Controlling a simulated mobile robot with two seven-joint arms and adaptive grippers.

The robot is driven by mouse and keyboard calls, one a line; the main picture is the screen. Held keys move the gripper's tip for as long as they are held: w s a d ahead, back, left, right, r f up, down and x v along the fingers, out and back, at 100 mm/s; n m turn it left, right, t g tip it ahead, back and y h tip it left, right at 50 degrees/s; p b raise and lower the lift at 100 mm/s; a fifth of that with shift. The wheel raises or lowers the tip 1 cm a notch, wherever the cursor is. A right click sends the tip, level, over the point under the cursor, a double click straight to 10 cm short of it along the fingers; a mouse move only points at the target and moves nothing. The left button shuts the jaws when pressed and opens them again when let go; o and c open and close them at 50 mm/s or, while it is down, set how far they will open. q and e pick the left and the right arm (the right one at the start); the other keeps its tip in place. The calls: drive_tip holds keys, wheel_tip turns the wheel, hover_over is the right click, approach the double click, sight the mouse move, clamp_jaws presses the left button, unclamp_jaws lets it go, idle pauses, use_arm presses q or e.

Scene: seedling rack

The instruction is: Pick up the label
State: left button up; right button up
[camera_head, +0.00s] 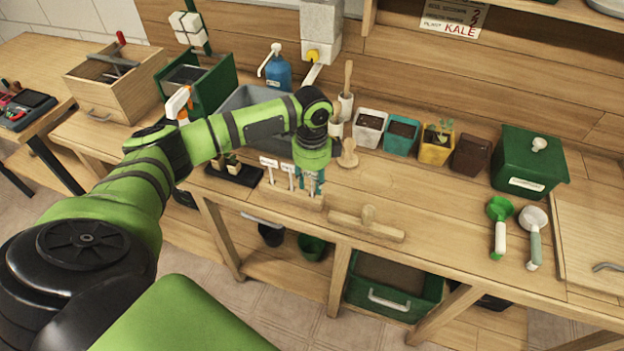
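White plant labels stand upright in a wooden block (291,199) near the front edge of the bench. The left label (269,162) and the middle label (289,168) show clearly. My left gripper (311,186) points down over the right end of the block, to the right of these two labels. Its fingers are small and partly merge with the block's end. I cannot tell whether they are open or shut, or whether a label is between them. My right gripper is not in view.
A black tray with seedling plugs (235,174) is left of the block. A wooden tamper (366,224) lies to its right, and a round wooden stamp (348,154) stands behind. Several pots, including a yellow one (434,153), line the back. Scoops (499,227) and a green box (519,176) are right.

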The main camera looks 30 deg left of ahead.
use_arm(q)
drive_tip(key=shift+f, duration=0.35)
clamp_jaws()
drive_tip(key=shift+r, duration=0.1)
